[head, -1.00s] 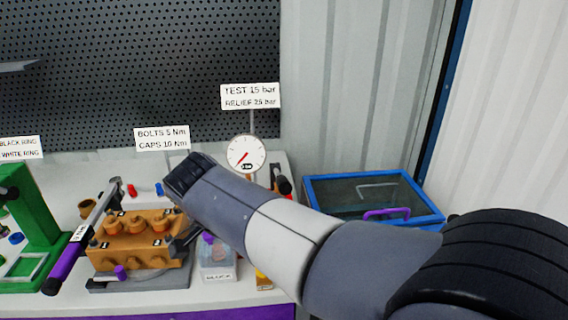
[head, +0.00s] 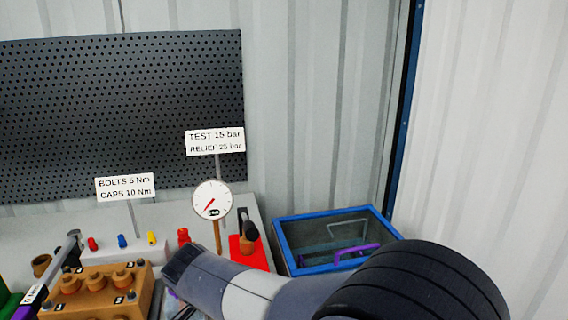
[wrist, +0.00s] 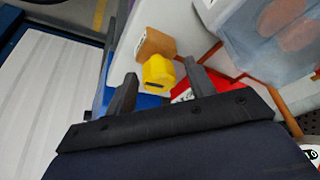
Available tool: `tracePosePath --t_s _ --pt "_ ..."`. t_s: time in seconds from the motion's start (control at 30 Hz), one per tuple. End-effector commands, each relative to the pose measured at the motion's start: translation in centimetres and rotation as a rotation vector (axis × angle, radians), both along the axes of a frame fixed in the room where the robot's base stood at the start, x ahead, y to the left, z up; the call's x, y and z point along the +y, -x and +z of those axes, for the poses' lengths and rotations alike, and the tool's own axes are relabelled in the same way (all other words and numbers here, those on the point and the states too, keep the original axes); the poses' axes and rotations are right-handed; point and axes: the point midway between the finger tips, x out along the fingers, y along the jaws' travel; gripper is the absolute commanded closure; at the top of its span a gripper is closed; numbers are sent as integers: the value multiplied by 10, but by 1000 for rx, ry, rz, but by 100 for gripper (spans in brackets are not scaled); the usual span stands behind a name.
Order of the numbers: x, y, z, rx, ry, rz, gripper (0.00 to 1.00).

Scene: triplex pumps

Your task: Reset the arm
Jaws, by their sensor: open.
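In the wrist view my gripper (wrist: 160,88) has its two dark fingers spread apart. A yellow block-like piece (wrist: 158,73) shows between the fingers, with a brown block (wrist: 155,44) behind it. I cannot tell how far below the fingers the yellow piece lies; nothing looks clamped. In the head view my arm (head: 240,292) reaches in from the lower right toward the bench, and its fingers are hidden there.
An orange pump block (head: 100,290) is at lower left. A pressure gauge (head: 212,200) stands behind my arm, beside a red base (head: 250,254). A blue-rimmed bin (head: 285,248) with a purple handle is to the right. A perforated panel (head: 120,110) backs the bench.

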Motion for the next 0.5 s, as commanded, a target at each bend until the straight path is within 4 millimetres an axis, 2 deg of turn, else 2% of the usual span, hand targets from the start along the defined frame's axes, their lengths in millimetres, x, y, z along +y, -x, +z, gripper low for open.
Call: tracePosePath --t_s 0.2,0.5 --pt "0 0 -1 0 1 -37 48" --pt "12 17 51 -3 -3 -36 48"
